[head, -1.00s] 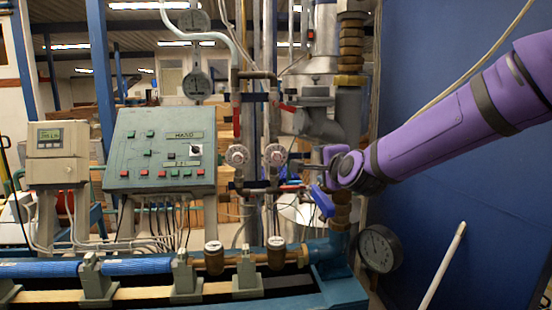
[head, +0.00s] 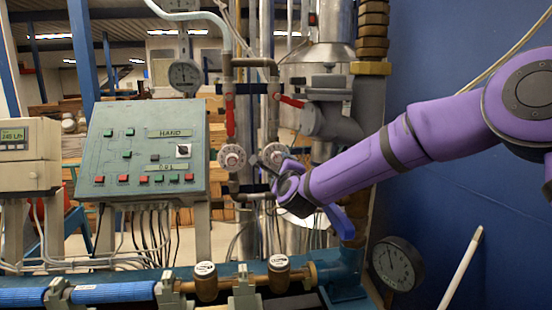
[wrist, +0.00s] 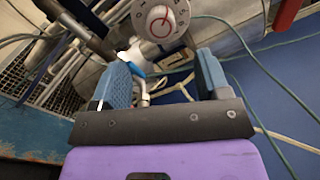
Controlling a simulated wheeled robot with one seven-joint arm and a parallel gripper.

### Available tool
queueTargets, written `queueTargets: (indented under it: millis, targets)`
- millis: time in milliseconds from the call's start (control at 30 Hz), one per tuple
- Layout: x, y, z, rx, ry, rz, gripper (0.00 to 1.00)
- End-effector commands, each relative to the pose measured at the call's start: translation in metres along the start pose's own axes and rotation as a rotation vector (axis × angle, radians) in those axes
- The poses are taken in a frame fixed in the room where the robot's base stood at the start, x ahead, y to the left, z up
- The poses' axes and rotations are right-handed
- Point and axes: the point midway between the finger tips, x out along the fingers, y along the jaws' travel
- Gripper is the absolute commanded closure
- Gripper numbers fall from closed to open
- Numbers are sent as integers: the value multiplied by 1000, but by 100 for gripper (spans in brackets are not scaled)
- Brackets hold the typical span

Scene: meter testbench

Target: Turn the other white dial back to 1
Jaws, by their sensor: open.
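Two round white dials sit side by side on the vertical pipes in the head view: a left dial (head: 231,157) and a right dial (head: 273,155). My gripper (head: 264,167) is at the right dial, partly covering it. In the wrist view a white dial (wrist: 160,20) with a red pointer line and markings around its rim is at the top, ahead of my open fingers (wrist: 163,65). The fingers are apart on either side, with no dial between them. The dial's numbers are too small to read surely.
A red vertical lever (head: 230,115) and a red tilted lever (head: 291,101) sit above the dials. A green control panel (head: 140,150) stands to the left.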

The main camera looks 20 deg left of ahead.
Motion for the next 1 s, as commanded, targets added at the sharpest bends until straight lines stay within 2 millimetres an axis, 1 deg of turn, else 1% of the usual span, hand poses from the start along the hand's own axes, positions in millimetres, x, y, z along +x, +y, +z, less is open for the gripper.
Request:
queueTargets:
  millis: [400, 500, 700, 1000]
  targets:
    - [67, 0, 0, -1, 1, -1, 31]
    - [80, 0, 0, 0, 0, 0, 31]
    - [96, 0, 0, -2, 0, 0, 31]
    - [100, 0, 0, -3, 0, 0, 31]
